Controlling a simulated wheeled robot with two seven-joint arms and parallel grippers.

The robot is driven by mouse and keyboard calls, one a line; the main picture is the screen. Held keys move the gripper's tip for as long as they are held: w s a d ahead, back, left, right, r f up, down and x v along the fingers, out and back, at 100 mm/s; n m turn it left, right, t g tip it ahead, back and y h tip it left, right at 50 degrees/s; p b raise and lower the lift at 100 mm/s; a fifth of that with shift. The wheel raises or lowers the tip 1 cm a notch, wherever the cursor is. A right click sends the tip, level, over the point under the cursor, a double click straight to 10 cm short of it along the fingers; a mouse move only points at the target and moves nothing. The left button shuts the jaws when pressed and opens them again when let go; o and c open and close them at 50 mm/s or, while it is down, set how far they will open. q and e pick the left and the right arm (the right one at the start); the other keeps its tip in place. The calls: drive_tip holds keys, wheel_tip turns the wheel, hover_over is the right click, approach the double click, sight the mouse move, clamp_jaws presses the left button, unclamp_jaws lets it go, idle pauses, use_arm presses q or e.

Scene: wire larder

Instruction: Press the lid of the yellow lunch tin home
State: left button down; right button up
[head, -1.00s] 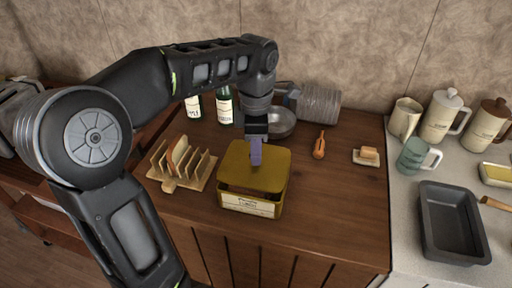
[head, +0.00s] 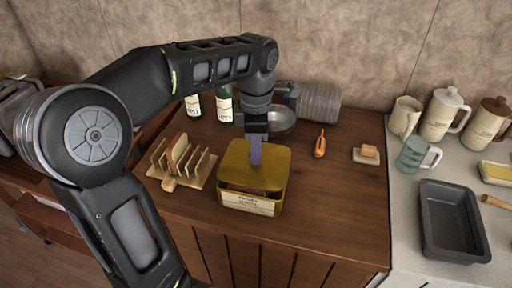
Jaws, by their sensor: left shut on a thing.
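The yellow lunch tin (head: 238,208) stands on the wooden counter, with a paper label on its front. Its yellow lid (head: 275,165) lies over the top, and a dark gap with something brown inside shows between the lid's front edge and the tin's front wall. My left gripper (head: 256,158) points down onto the middle of the lid, its purple fingers shut on the lid. The exact spot of the grip is hidden by the fingers. My right gripper is not in view.
A toast rack (head: 183,165) stands left of the tin. Bottles (head: 224,107), a metal bowl (head: 283,122) and a ribbed jar (head: 320,103) are behind. An orange-handled tool (head: 320,147) and a small dish (head: 366,155) lie right. Counter between is clear.

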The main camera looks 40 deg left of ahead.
use_arm(q)
drive_tip(key=shift+f, duration=0.15)
drive_tip(key=shift+f+b, duration=0.75)
drive_tip(key=shift+f, duration=0.05)
drive_tip(key=shift+f+b, duration=0.4)
drive_tip(key=shift+f, duration=0.25)
idle(1.3)
drive_tip(key=c, duration=1.1)
unclamp_jaws()
